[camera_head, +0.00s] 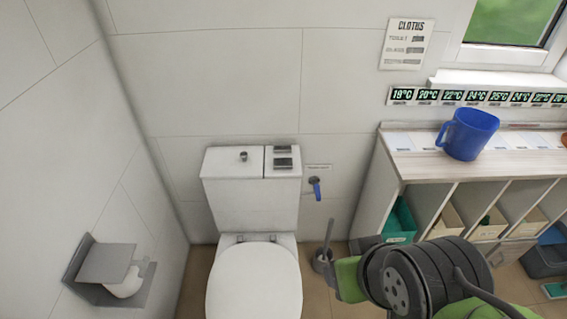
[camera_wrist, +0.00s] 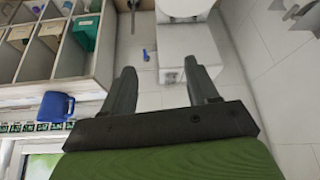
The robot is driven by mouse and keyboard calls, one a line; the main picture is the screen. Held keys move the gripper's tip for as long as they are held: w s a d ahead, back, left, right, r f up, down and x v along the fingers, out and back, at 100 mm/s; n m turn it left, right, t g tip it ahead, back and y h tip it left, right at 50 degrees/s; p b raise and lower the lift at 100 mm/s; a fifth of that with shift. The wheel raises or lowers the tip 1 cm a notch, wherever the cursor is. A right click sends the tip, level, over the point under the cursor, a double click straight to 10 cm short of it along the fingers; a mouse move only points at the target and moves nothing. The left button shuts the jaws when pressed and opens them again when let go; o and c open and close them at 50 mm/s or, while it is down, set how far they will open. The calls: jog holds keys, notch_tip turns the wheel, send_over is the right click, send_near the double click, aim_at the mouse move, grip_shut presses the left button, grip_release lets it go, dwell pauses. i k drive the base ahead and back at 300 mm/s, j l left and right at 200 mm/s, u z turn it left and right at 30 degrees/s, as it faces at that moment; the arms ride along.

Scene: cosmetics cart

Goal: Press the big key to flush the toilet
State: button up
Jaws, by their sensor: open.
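The white toilet (camera_head: 254,285) stands against the back wall in the head view, lid down. Its tank (camera_head: 255,200) has two dark grey keys on the right of its top. The rear key (camera_head: 283,149) looks smaller than the front, bigger key (camera_head: 284,162). A small round knob (camera_head: 243,156) sits left of them. In the wrist view, which is upside down, my gripper (camera_wrist: 159,68) is open and empty, with the tank (camera_wrist: 188,48) beyond its fingers, apart from them. In the head view my arm is at lower right, away from the tank; the fingertips are not clear there.
A shelf unit (camera_head: 400,165) with a blue mug (camera_head: 467,134) on top and bins below stands at right. A toilet brush (camera_head: 325,250) and a blue valve (camera_head: 316,188) are right of the toilet. A paper holder (camera_head: 105,265) is on the left wall. Space above the tank is clear.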

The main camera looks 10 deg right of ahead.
aim_at(279, 163)
jog(key=l+u, duration=0.25)
jog(key=i+l+u, duration=0.15)
jog(key=u, duration=0.25)
jog(key=l+u, duration=0.45)
jog(key=i+l+u, duration=0.1)
jog(key=l+u, duration=0.55)
jog(key=u, duration=0.2)
jog(key=l+u, duration=0.2)
jog(key=i+l, duration=0.05)
